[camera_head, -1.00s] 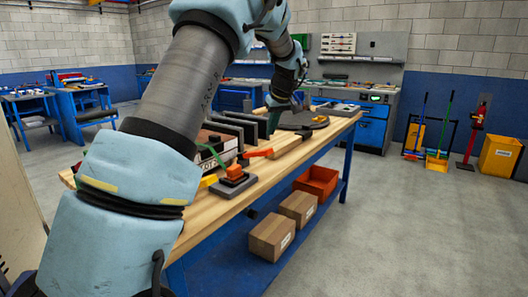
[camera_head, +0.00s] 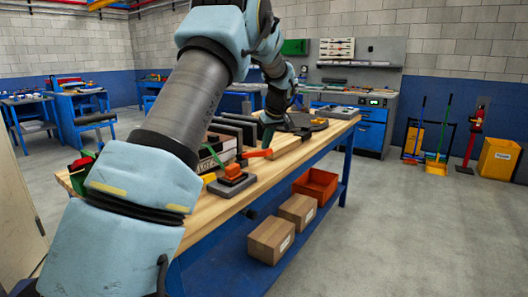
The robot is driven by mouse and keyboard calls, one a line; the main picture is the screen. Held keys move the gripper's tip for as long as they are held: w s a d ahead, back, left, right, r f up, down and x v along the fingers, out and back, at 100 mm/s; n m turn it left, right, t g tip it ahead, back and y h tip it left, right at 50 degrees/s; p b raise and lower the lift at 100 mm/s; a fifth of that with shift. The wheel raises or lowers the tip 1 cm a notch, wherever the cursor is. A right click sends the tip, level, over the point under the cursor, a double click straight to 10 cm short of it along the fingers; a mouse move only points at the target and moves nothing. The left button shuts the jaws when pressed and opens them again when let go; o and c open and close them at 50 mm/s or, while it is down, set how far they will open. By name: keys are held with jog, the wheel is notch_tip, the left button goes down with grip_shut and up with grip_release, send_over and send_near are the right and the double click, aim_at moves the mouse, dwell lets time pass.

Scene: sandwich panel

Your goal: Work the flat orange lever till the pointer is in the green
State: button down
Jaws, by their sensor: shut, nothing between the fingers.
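A flat orange lever (camera_head: 257,153) sticks out to the right from the dark equipment on the wooden workbench. A second orange-red part (camera_head: 232,170) sits on a grey base nearer to me on the bench; I cannot tell its exact form. My gripper (camera_head: 268,136) points down over the bench, just beyond the flat lever in the picture. It is shut with nothing held. It is small in view, and I cannot tell whether it touches anything. I cannot make out the pointer or the green zone. My arm hides part of the bench at left.
Dark upright plates (camera_head: 238,128) and a labelled box (camera_head: 218,148) stand on the bench (camera_head: 290,147) close to the lever. A round dark plate (camera_head: 308,122) lies farther along. Cardboard boxes (camera_head: 271,243) and an orange bin (camera_head: 315,186) are on the lower shelf.

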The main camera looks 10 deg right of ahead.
aim_at(266, 153)
jog(key=shift+f, duration=0.15)
notch_tip(266, 153, down, 4)
jog(key=b, duration=0.2)
jog(key=shift+b, duration=0.35)
jog(key=shift+s+d+r+b, duration=0.2)
jog(key=shift+s+r, duration=0.1)
jog(key=shift+s, duration=0.45)
jog(key=shift+s+d+r+b, duration=0.2)
jog(key=shift+s+r, duration=0.1)
jog(key=shift+s, duration=0.45)
jog(key=shift+r, duration=0.1)
jog(key=v, duration=1)
jog(key=shift+s+r+b, duration=0.2)
jog(key=shift+r+b, duration=0.15)
jog(key=shift+b, duration=0.05)
